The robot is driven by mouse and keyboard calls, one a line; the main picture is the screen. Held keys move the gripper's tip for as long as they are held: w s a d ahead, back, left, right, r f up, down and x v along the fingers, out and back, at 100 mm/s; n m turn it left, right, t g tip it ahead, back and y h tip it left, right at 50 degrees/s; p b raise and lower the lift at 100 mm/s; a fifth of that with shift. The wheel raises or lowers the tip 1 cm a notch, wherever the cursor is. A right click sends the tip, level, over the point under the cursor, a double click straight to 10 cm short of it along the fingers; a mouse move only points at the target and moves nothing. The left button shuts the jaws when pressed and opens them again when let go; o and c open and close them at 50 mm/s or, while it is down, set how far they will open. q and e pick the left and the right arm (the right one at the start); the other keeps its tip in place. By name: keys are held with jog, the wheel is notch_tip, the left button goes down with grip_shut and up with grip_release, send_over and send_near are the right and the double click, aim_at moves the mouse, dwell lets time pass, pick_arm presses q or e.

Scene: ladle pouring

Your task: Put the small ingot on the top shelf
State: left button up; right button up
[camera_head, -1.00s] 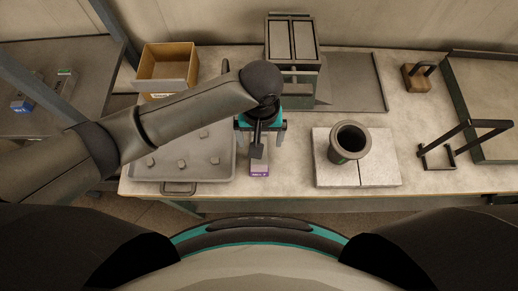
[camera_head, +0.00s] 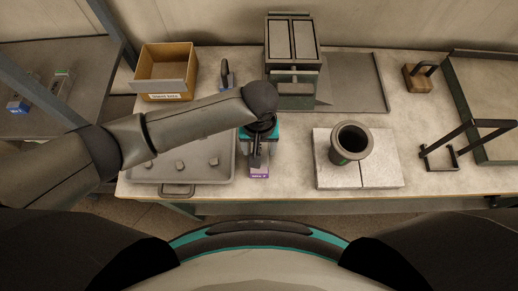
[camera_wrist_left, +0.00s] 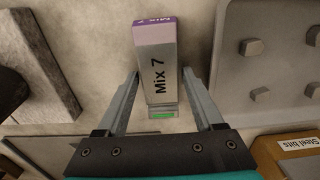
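The small ingot (camera_wrist_left: 158,75) is a grey bar with a purple end, labelled "Mix 7", lying on the bench. In the head view its purple end (camera_head: 259,171) shows at the front of the bench, and my arm hides the rest. My left gripper (camera_wrist_left: 160,72) is open, with one finger on each side of the ingot and a narrow gap showing. It also shows in the head view (camera_head: 259,157), pointing down over the ingot. The shelf (camera_head: 60,125) at the far left holds a blue-ended bar (camera_head: 18,105) and a grey bar (camera_head: 62,82). My right gripper is out of view.
A tray with small lumps (camera_head: 185,170) lies left of the ingot. A dark crucible (camera_head: 352,142) stands on pale slabs (camera_head: 378,172) to the right. A cardboard box (camera_head: 165,72) labelled "Steel bits" and a metal cabinet (camera_head: 292,75) stand behind. A shelf post (camera_head: 45,65) rises at the left.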

pick_arm(q)
grip_shut()
dwell(0.3)
dwell(0.3)
